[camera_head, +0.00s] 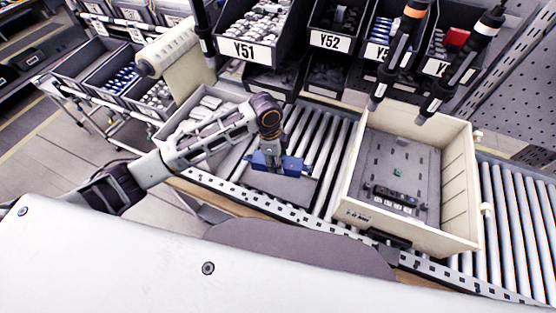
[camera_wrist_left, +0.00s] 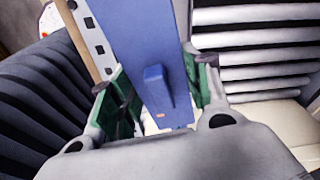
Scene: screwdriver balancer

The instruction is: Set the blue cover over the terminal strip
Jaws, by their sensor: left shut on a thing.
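The blue cover (camera_head: 292,164) is in the grasp of my left gripper (camera_head: 275,160), above a grey surface over the roller conveyor. In the left wrist view the cover (camera_wrist_left: 140,35) runs lengthwise between the green-padded fingers of the gripper (camera_wrist_left: 160,88), with its raised blue rib between them. The terminal strip (camera_head: 392,198), a row of dark blocks, lies on the grey plate (camera_head: 405,160) inside the cream box, towards its near side. The cover is left of the box and apart from it. My right gripper is not in view.
The cream box (camera_head: 461,195) stands on the roller conveyor (camera_head: 515,210), its walls around the plate. Screwdrivers (camera_head: 400,45) hang above its far side. Labelled bins (camera_head: 250,50) stand behind. A small green part (camera_head: 398,172) sits on the plate.

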